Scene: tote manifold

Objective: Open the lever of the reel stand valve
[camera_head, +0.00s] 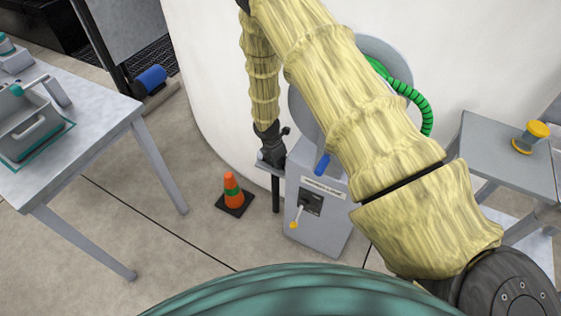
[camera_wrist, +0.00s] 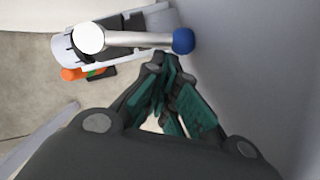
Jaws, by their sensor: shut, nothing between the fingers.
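In the wrist view a silver lever (camera_wrist: 140,39) runs sideways from a white round cap (camera_wrist: 88,39) to a blue ball knob (camera_wrist: 183,41). A black and grey valve body (camera_wrist: 110,25) lies behind it. My gripper (camera_wrist: 164,60) is shut and empty, its fingertips just below the bar near the knob; whether they touch is unclear. In the head view my gripper (camera_head: 271,160) is beside the grey reel stand (camera_head: 318,231), over a small grey bracket (camera_head: 258,166). A blue handle (camera_head: 322,165) shows beside my arm; I cannot tell whether it is the same lever.
An orange cone (camera_head: 232,193) stands on the floor left of the stand. A lower lever with a yellow knob (camera_head: 294,224) is on the stand's front. A green hose (camera_head: 424,105) hangs behind my arm. Tables stand left (camera_head: 105,112) and right (camera_head: 486,148).

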